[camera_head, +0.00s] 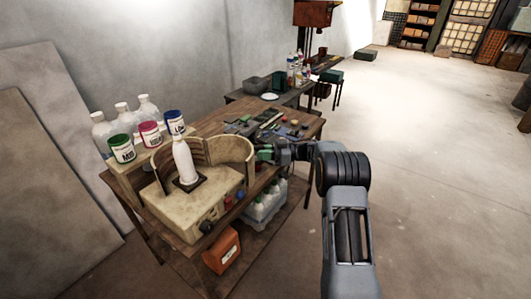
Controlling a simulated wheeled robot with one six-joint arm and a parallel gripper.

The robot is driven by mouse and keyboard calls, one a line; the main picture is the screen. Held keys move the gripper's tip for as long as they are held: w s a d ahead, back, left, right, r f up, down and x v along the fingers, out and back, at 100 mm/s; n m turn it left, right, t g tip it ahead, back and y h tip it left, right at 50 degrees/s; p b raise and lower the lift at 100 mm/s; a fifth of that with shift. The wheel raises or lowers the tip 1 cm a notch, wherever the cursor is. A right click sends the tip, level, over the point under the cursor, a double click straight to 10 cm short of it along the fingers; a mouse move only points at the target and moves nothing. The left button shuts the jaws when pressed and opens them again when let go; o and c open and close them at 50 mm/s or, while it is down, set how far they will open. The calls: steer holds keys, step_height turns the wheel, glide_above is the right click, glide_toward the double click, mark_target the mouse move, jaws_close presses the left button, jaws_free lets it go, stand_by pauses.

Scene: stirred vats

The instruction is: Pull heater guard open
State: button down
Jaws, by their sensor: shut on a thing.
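The heater guard (232,151) is a curved, cream-coloured wall with worn brown patches. It stands on the beige heater (190,211), behind and to the right of a white bottle (184,161). The bottle stands upright on a dark square plate (187,184) on top of the heater. The front of the bottle is not covered by the guard. My gripper (264,154) reaches in from the right and is shut at the guard's right-hand edge. Its green fingertips hide the exact spot of the grip.
Jars with green, pink and blue lids (149,134) stand on a shelf behind the heater. Tools and small parts (270,124) lie on the wooden bench at the back right. A crate of bottles (263,203) and an orange container (221,250) sit below. The floor at right is clear.

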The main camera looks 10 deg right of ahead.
steer(key=shift+a+r, duration=0.1)
steer(key=shift+a, duration=0.1)
steer(key=c, duration=1.3)
jaws_free()
steer(key=shift+w+a, duration=0.1)
steer(key=shift+a, duration=0.1)
steer(key=shift+o, duration=1)
steer(key=shift+d, duration=0.2)
steer(key=s+d+b, duration=0.2)
steer(key=d, duration=1.1)
steer(key=shift+d, duration=0.4)
steer(key=shift+s, duration=0.1)
